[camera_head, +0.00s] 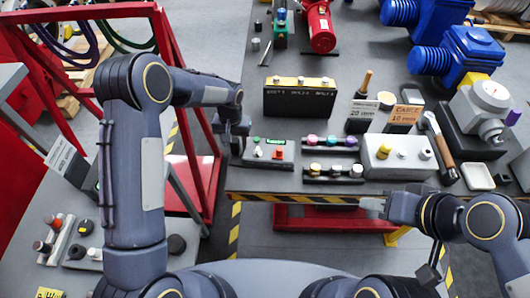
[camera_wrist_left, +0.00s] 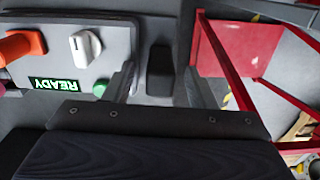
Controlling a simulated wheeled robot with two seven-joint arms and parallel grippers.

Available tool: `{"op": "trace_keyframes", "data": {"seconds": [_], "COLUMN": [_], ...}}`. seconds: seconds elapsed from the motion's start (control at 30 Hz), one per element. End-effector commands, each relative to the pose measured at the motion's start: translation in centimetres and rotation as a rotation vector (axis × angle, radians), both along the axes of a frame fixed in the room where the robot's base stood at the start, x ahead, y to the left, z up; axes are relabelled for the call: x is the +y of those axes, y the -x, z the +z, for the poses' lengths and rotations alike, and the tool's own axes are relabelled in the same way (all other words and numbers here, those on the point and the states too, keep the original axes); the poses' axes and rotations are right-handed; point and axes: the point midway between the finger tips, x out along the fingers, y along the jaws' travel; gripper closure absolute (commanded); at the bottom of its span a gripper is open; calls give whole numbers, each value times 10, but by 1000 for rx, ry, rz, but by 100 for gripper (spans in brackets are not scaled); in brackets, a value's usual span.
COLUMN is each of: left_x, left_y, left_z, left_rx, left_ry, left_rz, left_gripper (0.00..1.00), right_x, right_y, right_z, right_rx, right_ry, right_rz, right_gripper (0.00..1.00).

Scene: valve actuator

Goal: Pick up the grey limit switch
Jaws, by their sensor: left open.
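In the left wrist view a dark grey block (camera_wrist_left: 160,70), which looks like the grey limit switch, stands on the grey table between the two fingers of my left gripper (camera_head: 236,146). A gap shows on each side of it, so the fingers are open and not closed on it. In the head view my left gripper is over the table's left edge and largely hides the block. My right gripper (camera_head: 372,203) is in front of the table's front edge, apart from the switch; its jaw opening is too small to judge.
A control box (camera_head: 268,153) with a READY display, white knob and orange button stands just right of the left gripper. A black box with a yellow top (camera_head: 300,98) stands behind. A red frame (camera_head: 207,180) rises beside the table's left edge.

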Motion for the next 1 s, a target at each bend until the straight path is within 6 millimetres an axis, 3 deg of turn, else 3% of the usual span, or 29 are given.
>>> {"op": "trace_keyframes", "data": {"seconds": [0.07,0.47,0.87,1.0], "left_x": [0,0,0,0], "left_y": [0,0,-1,-2], "left_z": [0,1,3,18], "left_rx": [0,0,-3,-6], "left_ry": [0,0,2,2], "left_rz": [0,0,1,2], "left_gripper": [49,100,100,100], "right_x": [0,0,0,0], "right_y": [0,0,0,0], "right_z": [0,0,0,0], "right_rx": [0,0,0,0], "right_ry": [0,0,0,0], "right_rz": [0,0,0,0], "right_gripper": [64,64,64,64]}}
